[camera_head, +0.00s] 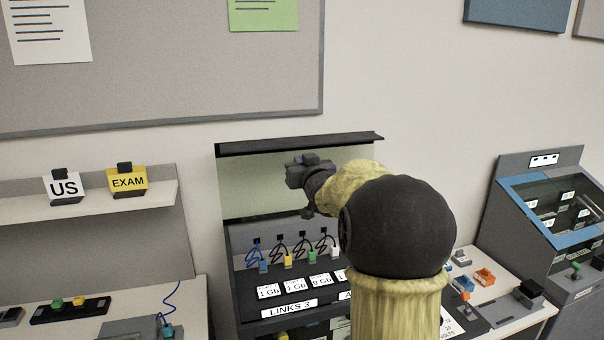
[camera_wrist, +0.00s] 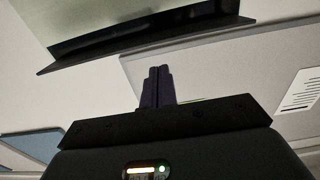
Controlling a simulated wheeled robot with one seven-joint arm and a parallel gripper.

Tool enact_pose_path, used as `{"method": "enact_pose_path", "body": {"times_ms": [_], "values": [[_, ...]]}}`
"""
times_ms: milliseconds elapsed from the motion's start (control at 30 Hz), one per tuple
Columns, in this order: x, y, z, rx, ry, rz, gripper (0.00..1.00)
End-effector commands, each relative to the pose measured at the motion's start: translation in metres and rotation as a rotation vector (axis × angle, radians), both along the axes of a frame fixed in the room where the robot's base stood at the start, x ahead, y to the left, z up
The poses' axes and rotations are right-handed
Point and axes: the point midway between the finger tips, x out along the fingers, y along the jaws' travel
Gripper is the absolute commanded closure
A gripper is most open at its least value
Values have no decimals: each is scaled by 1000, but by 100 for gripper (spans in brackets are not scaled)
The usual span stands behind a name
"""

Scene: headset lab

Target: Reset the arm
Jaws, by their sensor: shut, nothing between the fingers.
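My arm, yellow-sleeved with a large black joint, rises at the centre right of the head view. My gripper (camera_head: 300,172) is raised in front of the upper part of the black link station (camera_head: 300,148), near its pale back panel. In the wrist view the two dark fingers of my gripper (camera_wrist: 158,72) lie together, shut and empty. The wrist view looks at the wall, the board and the dark edge of the station's top, tilted. My arm hides the right part of the station.
The station holds several cables with coloured plugs (camera_head: 287,262) above white "1 Gb" labels. A shelf with US (camera_head: 64,187) and EXAM (camera_head: 128,182) signs is at left. Orange parts (camera_head: 485,276) lie on the right table. A grey console (camera_head: 550,220) stands at far right.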

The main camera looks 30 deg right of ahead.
Motion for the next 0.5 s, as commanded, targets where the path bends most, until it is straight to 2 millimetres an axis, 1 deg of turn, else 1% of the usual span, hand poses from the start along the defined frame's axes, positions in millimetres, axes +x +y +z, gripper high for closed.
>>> {"method": "enact_pose_path", "body": {"times_ms": [33, 167, 500], "values": [[-8, 1, -1, -2, -1, -1, 100], [-19, 2, 0, -1, -1, -2, 100], [-19, 9, 0, 0, 0, 9, 100]]}}
